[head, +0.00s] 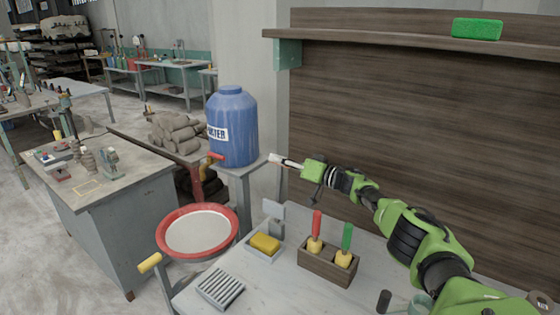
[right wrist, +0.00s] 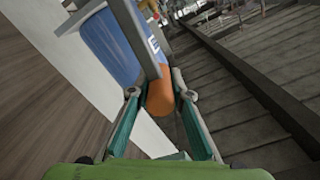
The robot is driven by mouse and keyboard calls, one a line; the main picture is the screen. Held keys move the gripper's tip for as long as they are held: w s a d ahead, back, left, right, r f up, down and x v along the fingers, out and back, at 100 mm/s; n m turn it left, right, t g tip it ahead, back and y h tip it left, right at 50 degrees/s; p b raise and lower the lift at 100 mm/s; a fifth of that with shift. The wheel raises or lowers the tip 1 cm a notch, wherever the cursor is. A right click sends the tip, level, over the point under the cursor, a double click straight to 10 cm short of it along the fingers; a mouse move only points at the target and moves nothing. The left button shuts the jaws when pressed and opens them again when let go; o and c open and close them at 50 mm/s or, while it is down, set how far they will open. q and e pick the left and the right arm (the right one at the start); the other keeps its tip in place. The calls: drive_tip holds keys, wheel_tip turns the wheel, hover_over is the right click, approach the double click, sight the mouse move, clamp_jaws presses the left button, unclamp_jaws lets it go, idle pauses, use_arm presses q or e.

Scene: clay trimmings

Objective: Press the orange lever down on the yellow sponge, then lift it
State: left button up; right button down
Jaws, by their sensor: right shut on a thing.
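The yellow sponge (head: 265,242) lies in a small pale tray (head: 262,257) on the table. My right gripper (head: 274,159) is held out at the left end of my right arm, above and behind the sponge, well apart from it. In the right wrist view its fingers (right wrist: 161,94) are closed around an orange rounded bar (right wrist: 160,92), which appears to be the orange lever. Fingers hide most of this bar in the head view. My left gripper is not in view.
A wooden block (head: 322,268) holds red- and green-handled tools beside the sponge tray. A ridged grey block (head: 220,288) and a red-rimmed basin (head: 198,232) are at left.

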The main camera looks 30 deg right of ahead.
drive_tip(key=shift+d+f, duration=0.15)
drive_tip(key=c, duration=1.8)
unclamp_jaws()
drive_tip(key=shift+c, duration=0.2)
drive_tip(key=shift+d+f, duration=0.1)
drive_tip(key=shift+r, duration=0.35)
wheel_tip(320, 180, up, 9)
drive_tip(key=shift+w+r, duration=0.1)
drive_tip(key=shift+r, duration=0.05)
